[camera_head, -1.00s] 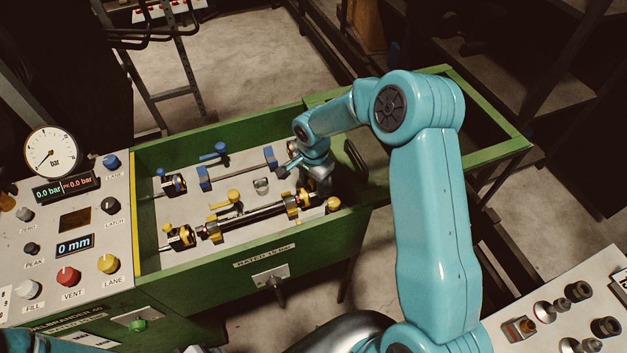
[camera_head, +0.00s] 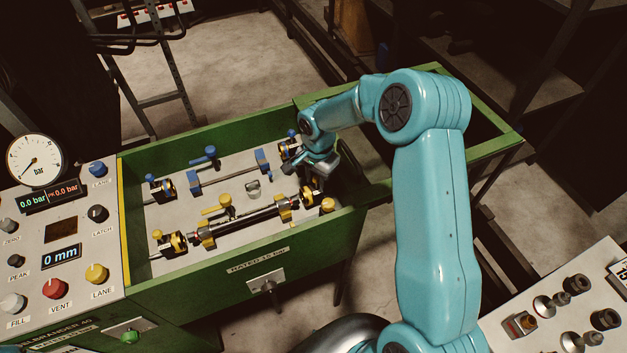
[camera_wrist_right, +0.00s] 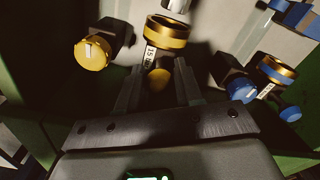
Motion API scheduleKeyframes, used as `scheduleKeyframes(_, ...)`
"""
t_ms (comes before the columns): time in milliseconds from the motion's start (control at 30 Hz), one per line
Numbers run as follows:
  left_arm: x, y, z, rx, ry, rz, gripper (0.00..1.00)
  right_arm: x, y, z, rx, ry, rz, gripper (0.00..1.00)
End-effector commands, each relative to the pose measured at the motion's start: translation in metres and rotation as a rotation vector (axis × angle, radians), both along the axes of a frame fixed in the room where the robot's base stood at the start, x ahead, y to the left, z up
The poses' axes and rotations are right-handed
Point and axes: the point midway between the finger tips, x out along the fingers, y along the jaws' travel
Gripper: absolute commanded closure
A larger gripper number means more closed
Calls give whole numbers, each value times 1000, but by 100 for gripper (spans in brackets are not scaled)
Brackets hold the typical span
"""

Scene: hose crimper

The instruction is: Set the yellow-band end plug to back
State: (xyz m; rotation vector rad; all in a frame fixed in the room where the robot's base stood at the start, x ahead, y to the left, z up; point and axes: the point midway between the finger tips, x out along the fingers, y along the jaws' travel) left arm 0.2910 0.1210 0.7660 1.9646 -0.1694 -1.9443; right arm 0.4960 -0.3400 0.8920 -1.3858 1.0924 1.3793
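The yellow-band end plug (camera_wrist_right: 166,32) shows in the right wrist view as a gold and yellow ring with a white label and a small yellow knob. In the head view its dark and yellow body (camera_head: 307,197) sits at the right end of the yellow lane, partly hidden by my gripper. My right gripper (camera_wrist_right: 158,92) is open, its fingers on either side of the knob with a gap visible; contact cannot be told. In the head view the right gripper (camera_head: 316,184) is low inside the green trough's right end. My left gripper is not in view.
A yellow cap (camera_wrist_right: 92,52) stands close beside the plug. A blue-band plug (camera_wrist_right: 270,72) lies on the other side. The green trough wall (camera_head: 240,262) borders the lanes. A control panel (camera_head: 60,230) with a gauge is at left; fittings lie on a bench (camera_head: 560,300) at lower right.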

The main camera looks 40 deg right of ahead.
Motion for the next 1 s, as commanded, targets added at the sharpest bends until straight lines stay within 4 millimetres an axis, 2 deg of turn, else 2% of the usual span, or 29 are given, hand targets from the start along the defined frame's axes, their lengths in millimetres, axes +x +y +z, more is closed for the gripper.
scheduleKeyframes(333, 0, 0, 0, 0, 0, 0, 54, 0, 1, 1, 3, 1, -1, 50)
scheduleKeyframes(467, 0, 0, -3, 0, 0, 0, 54, 1, 1, 12, 2, -3, -1, 50)
scheduleKeyframes(567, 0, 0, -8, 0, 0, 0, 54, 1, 1, 33, 2, -7, -1, 50)
scheduleKeyframes(900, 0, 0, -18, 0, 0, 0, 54, 0, 0, 123, 3, -8, -2, 50)
scheduleKeyframes(1000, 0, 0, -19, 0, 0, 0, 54, -1, 0, 142, 2, -6, -2, 50)
